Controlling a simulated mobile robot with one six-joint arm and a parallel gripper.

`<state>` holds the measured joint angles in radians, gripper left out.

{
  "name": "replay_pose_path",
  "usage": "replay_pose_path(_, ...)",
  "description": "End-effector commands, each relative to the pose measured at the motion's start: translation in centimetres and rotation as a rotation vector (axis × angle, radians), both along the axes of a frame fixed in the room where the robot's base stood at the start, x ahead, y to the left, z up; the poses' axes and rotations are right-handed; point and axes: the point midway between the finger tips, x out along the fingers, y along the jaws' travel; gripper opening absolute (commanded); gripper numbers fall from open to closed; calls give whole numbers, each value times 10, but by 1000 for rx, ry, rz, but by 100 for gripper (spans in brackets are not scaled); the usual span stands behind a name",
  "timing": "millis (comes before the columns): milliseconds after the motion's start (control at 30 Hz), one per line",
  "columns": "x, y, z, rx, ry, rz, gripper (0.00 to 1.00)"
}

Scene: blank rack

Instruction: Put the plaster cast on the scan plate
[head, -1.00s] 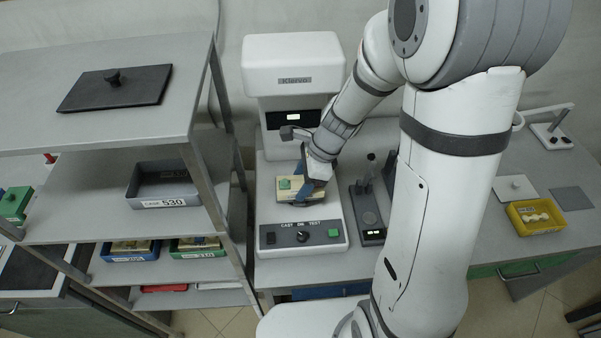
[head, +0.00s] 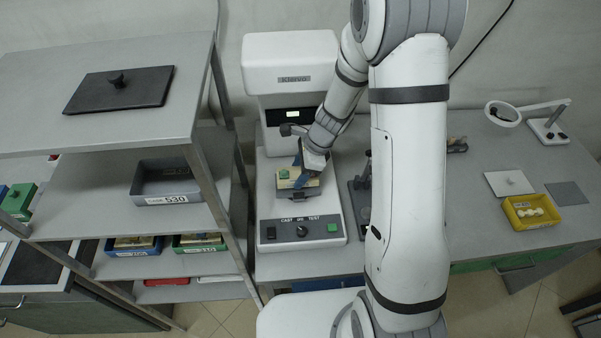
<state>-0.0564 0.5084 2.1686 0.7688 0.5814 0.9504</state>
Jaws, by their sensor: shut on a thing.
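The plaster cast (head: 312,183) is a small cream-yellow block with a green patch on its left. It is over the base of the white scanner (head: 290,47), in front of the scanner's dark opening. My gripper (head: 299,178), with blue fingers, reaches down from the upper right and is shut on the cast. A dark edge shows under the cast; it may be the scan plate, which is otherwise hidden. I cannot tell whether the cast touches it or is held just above.
The scanner's front panel (head: 302,231) has a knob and a green button. A shelf rack stands left, with a grey 530 crate (head: 167,197) and a black lidded plate (head: 118,90). Right of my arm, a yellow tray (head: 531,223) and a magnifier lamp (head: 503,113) stand on the bench.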

Motion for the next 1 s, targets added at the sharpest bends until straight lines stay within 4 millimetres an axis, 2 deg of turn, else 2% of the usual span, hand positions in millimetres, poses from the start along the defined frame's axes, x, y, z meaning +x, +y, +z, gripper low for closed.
replay_pose_path(67,-1,0,-13,-1,5,-1,25)
replay_pose_path(567,4,1,-22,0,1,1,25)
replay_pose_path(600,3,1,-22,0,1,1,54)
replay_pose_path(700,3,1,-21,-1,1,1,62)
replay_pose_path(1000,3,1,-16,0,1,1,62)
